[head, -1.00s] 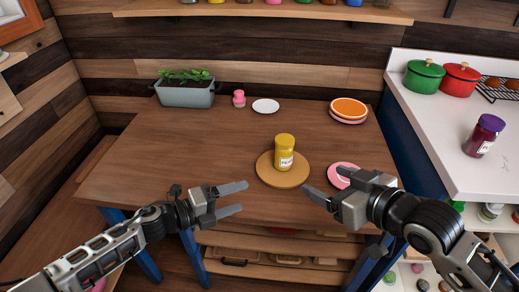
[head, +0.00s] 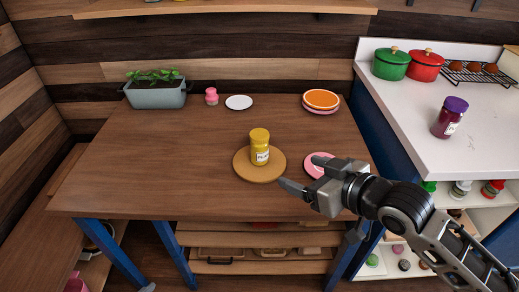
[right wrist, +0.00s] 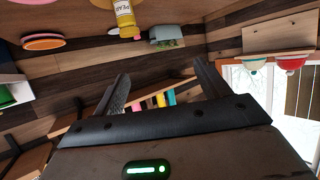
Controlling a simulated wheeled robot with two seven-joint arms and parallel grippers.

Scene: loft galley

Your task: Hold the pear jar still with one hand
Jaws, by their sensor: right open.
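The pear jar (head: 260,150) is yellow with a yellow lid and a white label. It stands upright on a round wooden board (head: 243,172) on the brown table. In the right wrist view the jar (right wrist: 124,17) appears upside down at the top, with "PEAR" on its label, beyond the fingers and apart from them. My right gripper (head: 298,172) is open and empty, to the right of and nearer than the jar, not touching it. It also shows in the right wrist view (right wrist: 160,68) with its fingers spread. My left gripper is out of view.
A pink plate (head: 318,165) lies right of the board, close to my right gripper. Stacked orange and pink plates (head: 321,99), a white saucer (head: 239,102), a pink shaker (head: 211,97) and a planter (head: 157,97) stand at the back. A purple-lidded jar (head: 449,120) stands on the counter. The table's left is clear.

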